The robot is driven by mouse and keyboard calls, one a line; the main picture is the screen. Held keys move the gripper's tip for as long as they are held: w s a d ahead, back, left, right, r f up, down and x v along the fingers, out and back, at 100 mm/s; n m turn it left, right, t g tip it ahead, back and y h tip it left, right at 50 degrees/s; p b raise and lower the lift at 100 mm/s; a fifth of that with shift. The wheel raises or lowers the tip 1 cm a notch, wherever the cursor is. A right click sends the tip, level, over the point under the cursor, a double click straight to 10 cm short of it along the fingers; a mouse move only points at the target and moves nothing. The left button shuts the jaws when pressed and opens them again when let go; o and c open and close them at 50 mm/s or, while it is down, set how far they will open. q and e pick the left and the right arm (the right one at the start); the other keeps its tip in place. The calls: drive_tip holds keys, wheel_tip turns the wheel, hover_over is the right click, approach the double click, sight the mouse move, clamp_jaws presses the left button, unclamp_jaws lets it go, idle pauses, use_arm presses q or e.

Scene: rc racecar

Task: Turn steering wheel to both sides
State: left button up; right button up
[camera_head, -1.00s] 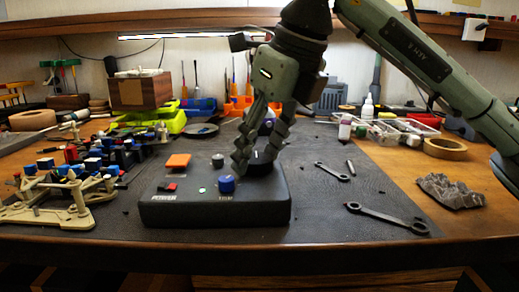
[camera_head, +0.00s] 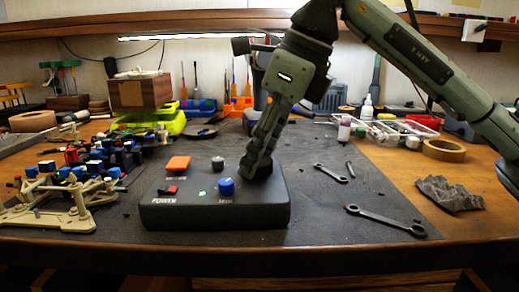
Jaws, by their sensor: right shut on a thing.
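A black control box (camera_head: 215,214) with the labels "POWER" and "TRIM" lies on the dark mat near the front of the workbench. It bears an orange block (camera_head: 178,163), a red switch (camera_head: 167,190), a blue knob (camera_head: 226,187) and a small dark knob (camera_head: 217,163). My right gripper (camera_head: 258,168) reaches down to the right part of the box and is shut on the dark steering wheel there. The fingers hide nearly all of the wheel, so its angle cannot be told. My left gripper is out of view.
A beige car chassis (camera_head: 70,212) with blue-topped parts stands left of the box. Two wrenches (camera_head: 385,219) and a crumpled grey cloth (camera_head: 449,193) lie to the right. Bottles, a tape roll (camera_head: 444,150) and tool holders stand behind. The mat just right of the box is clear.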

drive_tip(key=shift+r+n+g, duration=0.1)
drive_tip(key=shift+n+g, duration=0.2)
drive_tip(key=shift+n, duration=0.6)
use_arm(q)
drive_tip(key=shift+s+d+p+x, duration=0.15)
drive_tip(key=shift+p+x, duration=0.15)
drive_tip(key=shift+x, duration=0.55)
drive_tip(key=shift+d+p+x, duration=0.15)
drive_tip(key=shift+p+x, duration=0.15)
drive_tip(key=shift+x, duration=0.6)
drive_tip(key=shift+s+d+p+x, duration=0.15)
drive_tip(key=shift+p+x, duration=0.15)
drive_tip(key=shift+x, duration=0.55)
use_arm(e)
drive_tip(key=shift+w+n+g, duration=0.1)
drive_tip(key=shift+n+g, duration=0.6)
drive_tip(key=shift+n, duration=1)
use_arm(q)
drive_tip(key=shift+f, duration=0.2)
use_arm(e)
drive_tip(key=o, duration=1.2)
drive_tip(key=shift+c, duration=0.2)
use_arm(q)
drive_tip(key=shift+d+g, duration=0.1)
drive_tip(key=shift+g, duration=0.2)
use_arm(e)
drive_tip(key=shift+d, duration=0.1)
drive_tip(key=v, duration=1.1)
drive_tip(key=shift+d+r, duration=0.3)
